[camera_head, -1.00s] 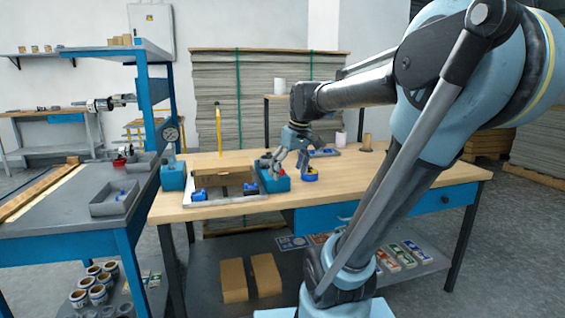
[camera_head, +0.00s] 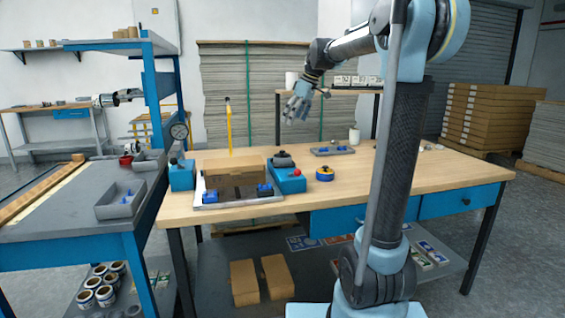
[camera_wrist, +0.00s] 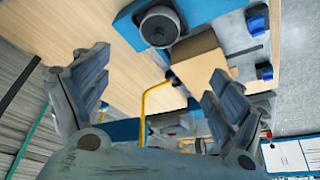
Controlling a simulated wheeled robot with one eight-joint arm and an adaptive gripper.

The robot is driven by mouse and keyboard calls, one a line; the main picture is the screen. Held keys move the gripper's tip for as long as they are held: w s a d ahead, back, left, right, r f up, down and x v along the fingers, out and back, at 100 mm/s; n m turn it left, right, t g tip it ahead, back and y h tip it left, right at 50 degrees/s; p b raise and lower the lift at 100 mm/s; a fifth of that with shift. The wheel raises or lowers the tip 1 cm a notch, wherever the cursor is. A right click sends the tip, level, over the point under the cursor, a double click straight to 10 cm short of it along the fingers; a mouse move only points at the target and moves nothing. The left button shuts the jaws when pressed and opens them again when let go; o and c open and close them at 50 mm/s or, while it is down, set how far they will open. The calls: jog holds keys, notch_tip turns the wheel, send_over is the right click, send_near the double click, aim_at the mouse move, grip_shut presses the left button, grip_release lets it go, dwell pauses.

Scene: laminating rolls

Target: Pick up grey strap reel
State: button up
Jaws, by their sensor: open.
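A dark grey round reel (camera_head: 283,160) sits on the blue block (camera_head: 291,181) on the wooden bench; it looks like the grey strap reel.
A blue and yellow roll (camera_head: 325,174) stands right of the blue block. A cardboard box (camera_head: 235,178) and a yellow upright rod (camera_head: 229,128) are to the left. A grey tray (camera_head: 333,151) and a white cup (camera_head: 354,136) are behind. The bench front is largely clear.

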aim_at(283, 151)
jog(key=x, duration=1.6)
jog(key=shift+d+f, duration=0.1)
jog(key=shift+f, duration=0.2)
jog(key=c, duration=1.3)
